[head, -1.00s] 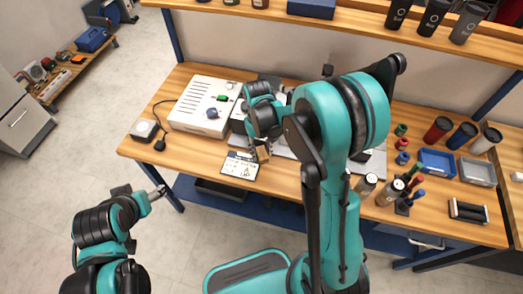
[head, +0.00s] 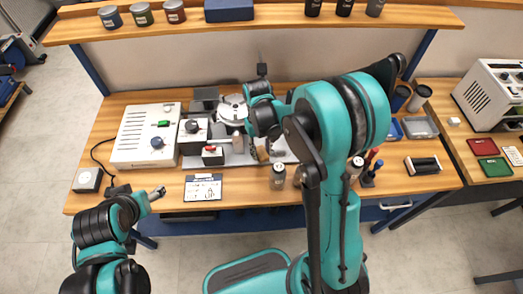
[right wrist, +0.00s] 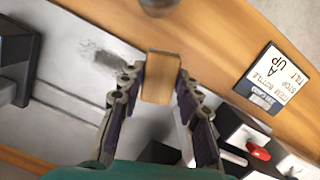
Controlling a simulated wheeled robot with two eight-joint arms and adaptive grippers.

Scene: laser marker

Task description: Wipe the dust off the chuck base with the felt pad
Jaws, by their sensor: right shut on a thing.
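My right gripper (right wrist: 160,95) is shut on a small tan wooden-looking block, the felt pad (right wrist: 161,78). In the head view the right gripper (head: 262,150) is over the front part of the grey chuck base (head: 238,158), partly hidden by its own arm. In the right wrist view a dark dust smudge (right wrist: 105,58) lies on the pale chuck base (right wrist: 75,45), left of the pad. I cannot tell whether the pad touches the base. The round silver chuck (head: 233,107) is behind the gripper. My left gripper (head: 157,194) is at the table's front left; its jaws are too small to judge.
A white control box (head: 145,137) and a dial unit (head: 194,130) stand left of the chuck. A printed card (head: 203,187) lies in front. A shaker-like bottle (head: 278,175) stands near the right gripper. Trays and cups are further right.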

